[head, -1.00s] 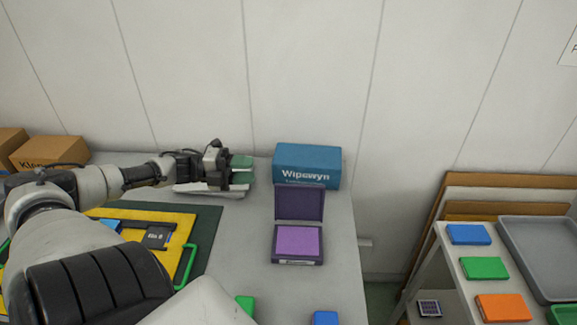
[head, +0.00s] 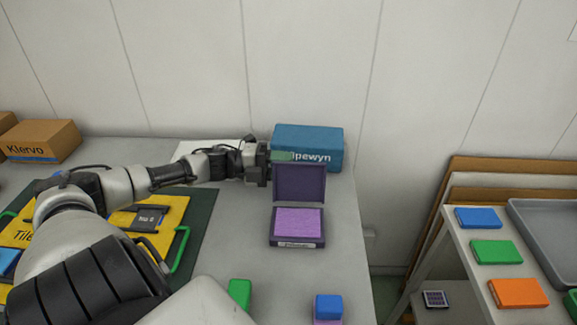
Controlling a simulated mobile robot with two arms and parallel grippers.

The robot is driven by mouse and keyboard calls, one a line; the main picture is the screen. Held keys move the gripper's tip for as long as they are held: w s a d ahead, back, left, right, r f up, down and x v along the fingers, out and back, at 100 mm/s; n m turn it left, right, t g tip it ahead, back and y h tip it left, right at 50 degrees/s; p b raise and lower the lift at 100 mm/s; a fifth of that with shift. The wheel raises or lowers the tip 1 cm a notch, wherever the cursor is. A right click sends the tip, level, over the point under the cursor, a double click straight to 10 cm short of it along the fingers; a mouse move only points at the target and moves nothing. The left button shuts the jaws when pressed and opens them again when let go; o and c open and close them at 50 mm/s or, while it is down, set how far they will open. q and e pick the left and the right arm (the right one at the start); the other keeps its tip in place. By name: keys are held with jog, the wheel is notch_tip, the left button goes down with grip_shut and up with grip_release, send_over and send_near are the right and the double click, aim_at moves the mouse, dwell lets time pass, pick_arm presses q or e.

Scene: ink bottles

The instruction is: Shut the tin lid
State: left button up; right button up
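The tin (head: 297,241) is a dark purple ink-pad case with a lilac pad, on the grey table. Its lid (head: 299,183) stands open, roughly upright at the tin's back edge. My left gripper (head: 283,156) is at the lid's upper left, in front of the blue box. One green finger shows just above the lid's top edge. The other finger is hidden, apparently behind the lid, so I cannot tell the gap or whether it touches the lid. My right gripper is not in view.
The blue Wipewyn box (head: 322,143) stands close behind the lid. A green block (head: 239,293) and a blue block (head: 328,306) lie nearer the front. A yellow panel on a dark green mat (head: 203,207) is at left. The table is clear just left of the tin.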

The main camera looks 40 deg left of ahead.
pick_arm(q)
jog(key=shift+w+d, duration=0.35)
jog(key=shift+d, duration=0.1)
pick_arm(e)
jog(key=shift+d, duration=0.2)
pick_arm(q)
jog(key=shift+c, duration=0.5)
grip_shut()
jog(key=shift+d, duration=0.1)
